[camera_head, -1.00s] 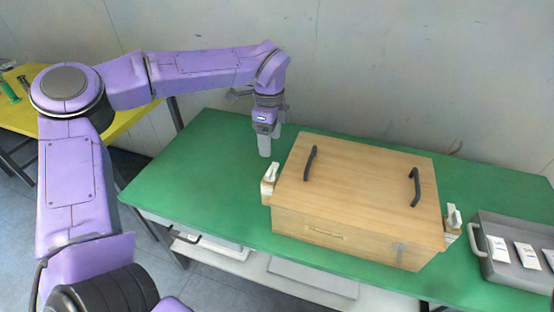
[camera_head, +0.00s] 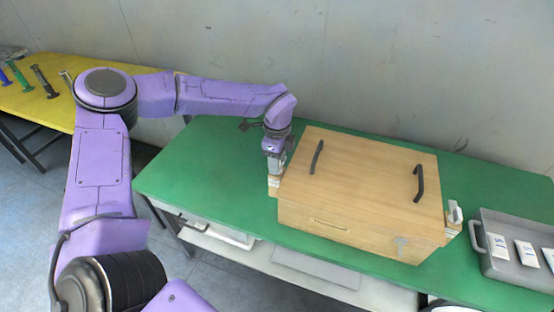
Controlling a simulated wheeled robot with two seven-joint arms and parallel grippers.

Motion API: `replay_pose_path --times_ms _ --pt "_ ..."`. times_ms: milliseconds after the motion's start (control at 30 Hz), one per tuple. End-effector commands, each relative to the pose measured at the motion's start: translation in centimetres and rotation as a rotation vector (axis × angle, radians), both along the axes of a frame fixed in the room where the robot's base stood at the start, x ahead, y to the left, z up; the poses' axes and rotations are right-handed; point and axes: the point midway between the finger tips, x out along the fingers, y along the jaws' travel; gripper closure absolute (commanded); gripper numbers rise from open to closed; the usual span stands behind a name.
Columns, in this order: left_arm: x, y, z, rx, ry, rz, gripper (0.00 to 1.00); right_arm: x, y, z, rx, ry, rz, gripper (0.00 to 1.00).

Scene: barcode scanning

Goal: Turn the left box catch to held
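The wooden box (camera_head: 362,185) stands on the green table (camera_head: 205,165), with its lid shut and two dark handles on top. The left catch (camera_head: 273,187) is on the box's left side. Only part of its pale wooden mount shows. Its white lever is hidden behind my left gripper (camera_head: 274,171). The gripper points down right at the catch; I cannot tell whether its fingers touch or grip the lever. The right catch (camera_head: 454,214) is on the box's right side, with its white lever standing up. My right gripper is not in view.
A grey tray (camera_head: 479,237) with several white packets stands at the right of the table. A yellow table (camera_head: 50,108) with several tools is at the far left. The green table is clear left of the box. A wall (camera_head: 400,60) rises behind.

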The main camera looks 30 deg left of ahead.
Motion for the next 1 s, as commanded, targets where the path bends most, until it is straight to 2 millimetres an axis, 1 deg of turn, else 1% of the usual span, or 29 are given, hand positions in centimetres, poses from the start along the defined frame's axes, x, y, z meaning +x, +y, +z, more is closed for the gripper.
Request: replay_pose_path --times_ms 267,467,667,1000 --pt "0.06 0.02 0.03 0.000 -0.002 -0.013 0.88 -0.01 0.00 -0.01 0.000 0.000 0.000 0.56" --pt "0.07 0.03 0.04 0.001 -0.003 -0.082 0.88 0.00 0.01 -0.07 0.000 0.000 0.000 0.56" --pt "0.06 0.04 0.05 0.001 -0.002 -0.224 0.88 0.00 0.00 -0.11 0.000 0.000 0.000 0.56" --pt "0.08 0.06 0.15 0.002 -0.003 -0.545 0.88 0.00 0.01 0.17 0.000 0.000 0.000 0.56"
